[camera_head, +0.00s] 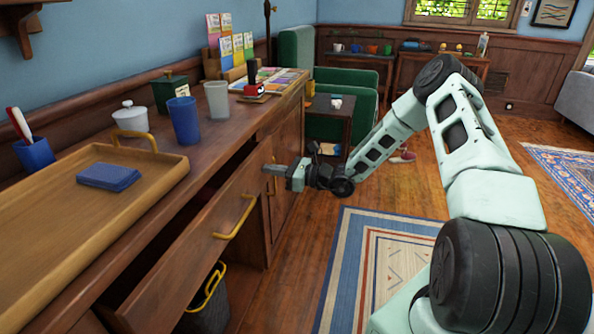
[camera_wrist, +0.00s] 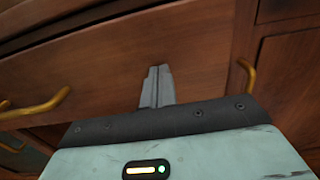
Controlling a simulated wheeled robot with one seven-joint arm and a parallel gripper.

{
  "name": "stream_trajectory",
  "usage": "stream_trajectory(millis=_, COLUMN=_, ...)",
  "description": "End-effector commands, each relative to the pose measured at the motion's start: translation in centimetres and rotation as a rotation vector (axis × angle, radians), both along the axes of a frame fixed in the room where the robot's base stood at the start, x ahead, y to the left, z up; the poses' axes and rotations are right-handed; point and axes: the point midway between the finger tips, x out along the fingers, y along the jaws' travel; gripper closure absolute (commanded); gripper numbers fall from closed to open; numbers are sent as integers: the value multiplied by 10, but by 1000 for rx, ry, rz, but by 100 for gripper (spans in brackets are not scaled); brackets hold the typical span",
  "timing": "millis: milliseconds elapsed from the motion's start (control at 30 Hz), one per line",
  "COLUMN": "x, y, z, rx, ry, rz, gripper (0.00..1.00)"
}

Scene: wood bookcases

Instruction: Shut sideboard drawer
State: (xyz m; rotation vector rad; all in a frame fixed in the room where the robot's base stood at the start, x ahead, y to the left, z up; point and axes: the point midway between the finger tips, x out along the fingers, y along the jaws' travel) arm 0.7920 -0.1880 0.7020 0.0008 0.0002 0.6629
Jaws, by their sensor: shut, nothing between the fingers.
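The wooden sideboard (camera_head: 226,141) runs along the left side in the head view. Its long drawer (camera_head: 196,245) stands pulled out, with a dark gap showing behind its front. A yellow handle (camera_head: 236,220) is on the drawer front. My gripper (camera_head: 268,170) is shut and empty, at the far end of the drawer front, beyond that handle. In the wrist view the shut fingers (camera_wrist: 157,75) point at the wooden drawer front (camera_wrist: 120,70). I cannot tell whether they touch it. A yellow handle (camera_wrist: 36,107) shows at left there.
A tray (camera_head: 60,215) with a blue block (camera_head: 108,176), cups (camera_head: 184,121) and a lidded pot (camera_head: 130,117) stand on the sideboard top. A dark bin (camera_head: 208,305) sits under the drawer. A rug (camera_head: 385,260) lies on the open floor to the right.

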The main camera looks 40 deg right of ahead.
Motion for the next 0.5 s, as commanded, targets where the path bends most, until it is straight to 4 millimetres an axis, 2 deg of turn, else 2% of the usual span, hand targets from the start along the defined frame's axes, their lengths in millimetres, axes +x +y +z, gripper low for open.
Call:
stream_trajectory(millis=200, x=30, y=24, z=1, rx=0, ry=-1, rz=1, gripper=100)
stream_trajectory(millis=500, x=47, y=37, z=0, rx=-1, ry=-1, rz=0, gripper=100)
